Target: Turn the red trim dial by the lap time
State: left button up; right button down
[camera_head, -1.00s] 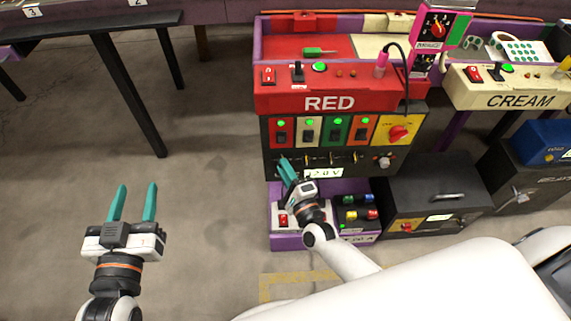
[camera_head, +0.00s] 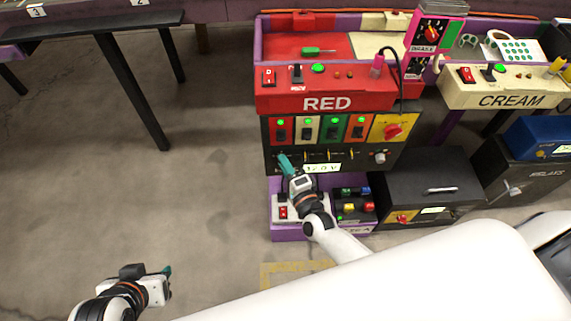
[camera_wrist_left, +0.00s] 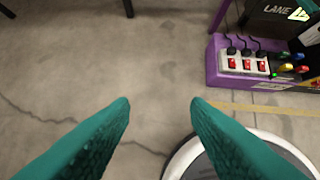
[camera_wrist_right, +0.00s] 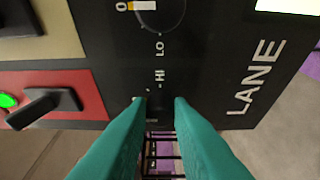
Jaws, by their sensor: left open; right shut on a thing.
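The black lane panel (camera_head: 388,157) stands below the red RED box. Its row of trim dials lies under the lit switches. The red trim dial, at the left end under the red switch (camera_head: 281,133), is mostly hidden by my right gripper (camera_head: 284,161). That gripper is shut on the dial; in the right wrist view its teal fingers (camera_wrist_right: 161,101) close by the HI and LO marks. The neighbouring dial (camera_wrist_right: 158,12) shows a white and orange pointer. A white display (camera_head: 321,168) below the dials is too small to read surely. My left gripper (camera_head: 167,271) is open and empty over the floor.
A box with a red knob (camera_head: 432,33) stands at the upper right. Below the panel are a purple tray (camera_head: 290,235) with switches and a black cabinet (camera_head: 450,180). The CREAM box (camera_head: 515,100) is at right.

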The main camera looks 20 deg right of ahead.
jog(key=c, duration=1.3)
grip_release()
pick_arm(q)
jog(key=s+g+p, duration=0.1)
jog(key=s, duration=0.1)
jog(key=s+a+g+p, duration=0.1)
jog(key=s, duration=0.1)
jog(key=shift+s+a+g+y, duration=0.15)
jog(key=shift+s+g+y, duration=0.15)
jog(key=shift+g, duration=0.1)
pick_arm(e)
jog(key=s+d, duration=0.1)
jog(key=s, duration=1.1)
jog(key=shift+d, duration=0.15)
pick_arm(q)
jog(key=shift+w, duration=0.1)
